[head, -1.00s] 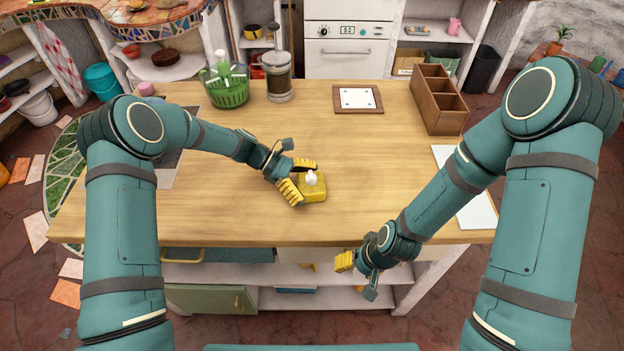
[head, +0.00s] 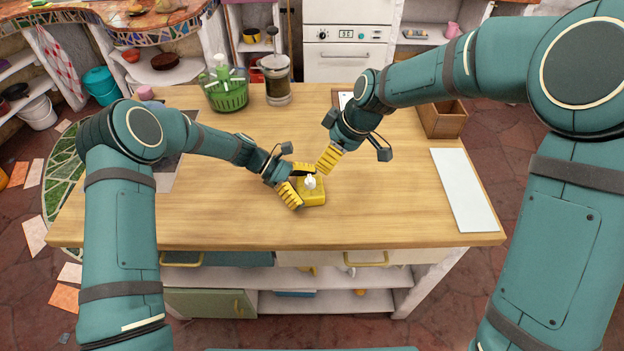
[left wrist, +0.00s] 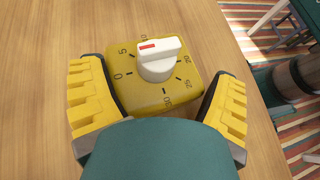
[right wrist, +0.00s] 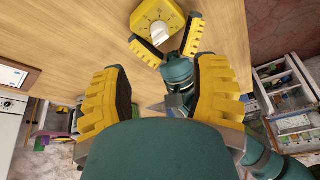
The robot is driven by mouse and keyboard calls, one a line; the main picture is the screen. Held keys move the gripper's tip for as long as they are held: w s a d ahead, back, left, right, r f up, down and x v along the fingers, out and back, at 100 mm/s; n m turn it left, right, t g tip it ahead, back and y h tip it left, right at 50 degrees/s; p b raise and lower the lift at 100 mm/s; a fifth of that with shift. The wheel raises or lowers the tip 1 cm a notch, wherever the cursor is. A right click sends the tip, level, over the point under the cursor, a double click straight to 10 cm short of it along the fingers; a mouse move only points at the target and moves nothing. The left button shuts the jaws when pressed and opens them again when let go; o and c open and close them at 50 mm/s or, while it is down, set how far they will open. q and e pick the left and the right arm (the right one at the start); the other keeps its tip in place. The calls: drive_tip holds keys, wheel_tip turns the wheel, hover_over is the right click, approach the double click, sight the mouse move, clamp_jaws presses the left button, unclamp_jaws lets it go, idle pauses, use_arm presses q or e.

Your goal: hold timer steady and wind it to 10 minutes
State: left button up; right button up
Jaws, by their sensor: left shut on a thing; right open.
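The yellow timer (head: 317,197) sits on the wooden counter. In the left wrist view the timer (left wrist: 180,96) shows its dial numbers and a white knob (left wrist: 157,68). The knob has a red mark on its upper-left end, just past the 5; its exact reading I cannot tell. My left gripper (head: 305,187) is shut on the timer's body from the left, one finger on each side. My right gripper (head: 327,160) is open and empty, above and just behind the timer. In the right wrist view the timer (right wrist: 157,18) is at the top, beyond the open fingers.
The counter (head: 400,215) is clear in front of and right of the timer. A white sheet (head: 463,190) lies at the right. A green basket (head: 227,97) and a glass canister (head: 277,88) stand at the back. A wooden box (head: 443,122) is back right, partly behind my right arm.

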sight(312, 180)
drive_tip(key=x, duration=1.2)
drive_tip(key=shift+r, duration=0.1)
clamp_jaws()
